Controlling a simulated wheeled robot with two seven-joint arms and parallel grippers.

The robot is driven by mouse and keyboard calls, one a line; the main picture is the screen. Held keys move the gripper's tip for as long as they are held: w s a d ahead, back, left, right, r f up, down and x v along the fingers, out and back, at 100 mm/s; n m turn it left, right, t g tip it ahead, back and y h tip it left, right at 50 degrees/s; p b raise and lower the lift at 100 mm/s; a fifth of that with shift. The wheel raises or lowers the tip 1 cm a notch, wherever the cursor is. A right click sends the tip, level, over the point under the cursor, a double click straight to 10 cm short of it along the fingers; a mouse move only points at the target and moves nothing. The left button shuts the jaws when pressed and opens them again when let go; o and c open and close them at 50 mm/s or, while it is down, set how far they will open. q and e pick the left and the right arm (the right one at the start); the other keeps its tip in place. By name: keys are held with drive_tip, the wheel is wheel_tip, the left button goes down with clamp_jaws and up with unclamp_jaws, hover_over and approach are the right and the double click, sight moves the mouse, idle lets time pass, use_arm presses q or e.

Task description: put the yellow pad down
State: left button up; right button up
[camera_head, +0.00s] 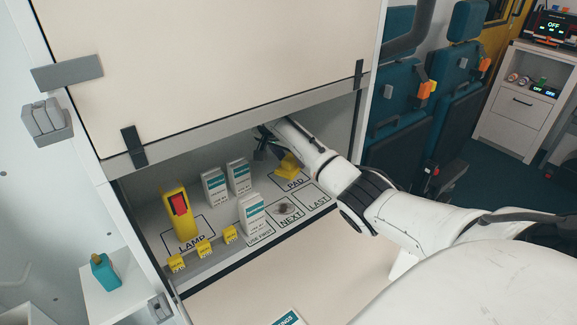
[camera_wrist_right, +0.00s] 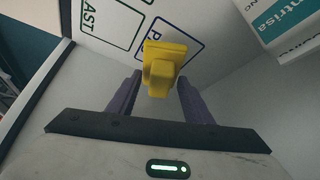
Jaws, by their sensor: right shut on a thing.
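The yellow pad (camera_head: 289,166) is at the outlined square marked PAD (camera_head: 293,182) on the shelf, at the back right of the compartment. In the right wrist view the pad (camera_wrist_right: 165,60) has a raised grip facing me and covers part of the square's outline and lettering. My right gripper (camera_wrist_right: 159,84) is shut on the pad, its fingers on either side of the grip. In the head view this gripper (camera_head: 266,146) is partly hidden by my arm. I cannot tell whether the pad touches the shelf. My left gripper is not in view.
Several white-and-teal boxes (camera_head: 253,213) stand left of the pad. A yellow lamp (camera_head: 180,215) stands on the LAMP square. A dark round thing lies on the NEXT square (camera_head: 285,210). The LAST square (camera_head: 315,197) is empty. The raised cabinet front (camera_head: 220,70) hangs above.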

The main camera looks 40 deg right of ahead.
sight(289, 166)
drive_tip(key=shift+w+d+f, duration=0.1)
drive_tip(key=shift+w, duration=0.4)
drive_tip(key=shift+f, duration=1.65)
drive_tip(key=shift+f, duration=0.15)
drive_tip(key=o, duration=1.1)
